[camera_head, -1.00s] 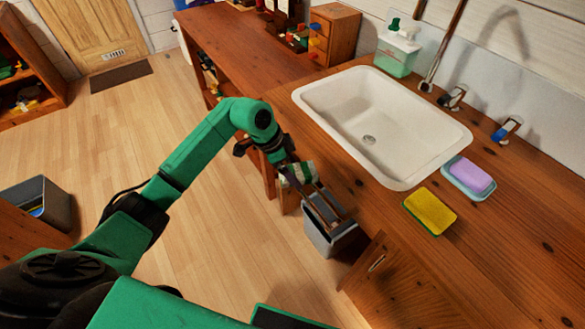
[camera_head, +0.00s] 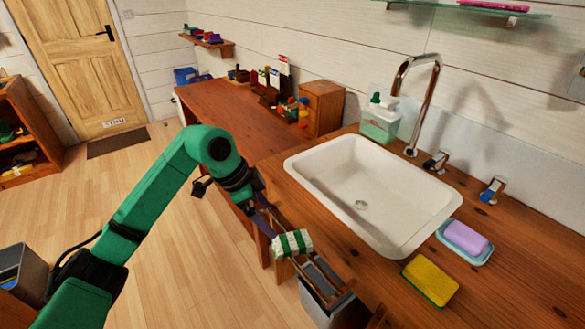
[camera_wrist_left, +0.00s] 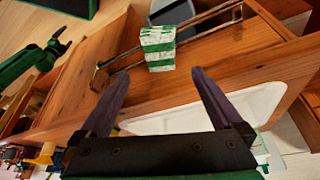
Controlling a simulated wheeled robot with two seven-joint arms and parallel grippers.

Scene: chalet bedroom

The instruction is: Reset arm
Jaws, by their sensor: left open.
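My left gripper (camera_head: 268,222) is open and empty, in front of the wooden counter. In the left wrist view its two dark fingers (camera_wrist_left: 157,77) are spread apart. A green and white striped cloth (camera_head: 292,244) hangs folded over a rail at the counter's front; it also shows in the left wrist view (camera_wrist_left: 158,48), beyond the fingertips and apart from them. A green arm with a black end, probably my right one, shows small at the left of the wrist view; its jaws cannot be made out.
A white sink (camera_head: 318,165) is set in the counter, with a soap bottle (camera_head: 380,125), a yellow sponge (camera_head: 430,281) and purple soap (camera_head: 466,238) around it. A grey bin (camera_head: 318,300) stands below the rail.

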